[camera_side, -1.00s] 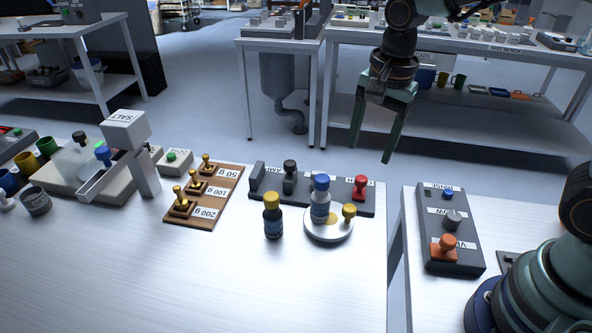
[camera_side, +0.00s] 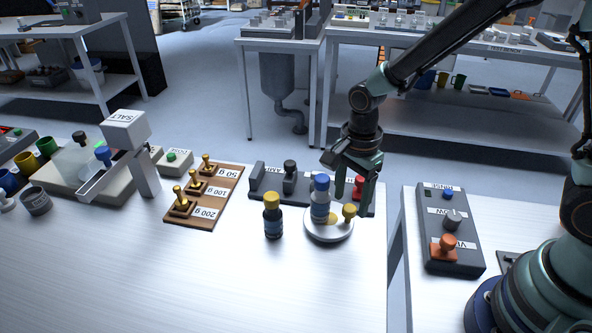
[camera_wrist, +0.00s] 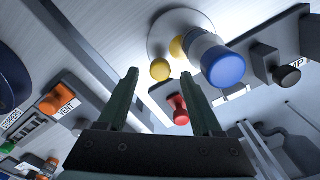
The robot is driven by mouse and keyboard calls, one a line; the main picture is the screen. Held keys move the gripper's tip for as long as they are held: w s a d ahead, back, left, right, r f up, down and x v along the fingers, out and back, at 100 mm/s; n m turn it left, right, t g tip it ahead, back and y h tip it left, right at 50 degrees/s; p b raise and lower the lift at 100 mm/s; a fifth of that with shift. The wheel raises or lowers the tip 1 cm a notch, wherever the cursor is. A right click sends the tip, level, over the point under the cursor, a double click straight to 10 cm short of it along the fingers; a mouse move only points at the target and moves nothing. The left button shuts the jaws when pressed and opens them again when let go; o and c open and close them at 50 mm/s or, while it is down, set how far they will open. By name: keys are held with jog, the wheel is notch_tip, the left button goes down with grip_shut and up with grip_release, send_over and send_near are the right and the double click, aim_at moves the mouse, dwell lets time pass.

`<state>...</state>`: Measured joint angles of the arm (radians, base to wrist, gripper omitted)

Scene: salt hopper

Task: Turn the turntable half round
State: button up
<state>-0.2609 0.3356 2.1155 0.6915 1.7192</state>
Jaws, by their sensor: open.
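The turntable (camera_side: 322,236) is a round white disc near the right end of the white table. A blue-capped bottle (camera_side: 320,208) stands on it, and a yellow knob (camera_side: 349,212) rises from its right edge. My gripper (camera_side: 353,191) hangs with fingers apart just above and behind the disc, in front of the red knob in the side view. In the wrist view, the turntable (camera_wrist: 160,40), its yellow knob (camera_wrist: 160,70) and the blue cap (camera_wrist: 222,66) lie ahead of my gripper (camera_wrist: 162,85). Nothing is between the fingers' tips that I can see held.
A yellow-capped dark bottle (camera_side: 273,217) stands left of the turntable. A grey panel (camera_side: 268,181) with a black knob and a red knob (camera_wrist: 179,110) runs behind it. A weight board (camera_side: 205,196) and salt hopper (camera_side: 125,130) are further left. A control box (camera_side: 449,231) sits right.

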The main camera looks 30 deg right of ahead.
jog(key=shift+f, duration=0.9)
grip_shut()
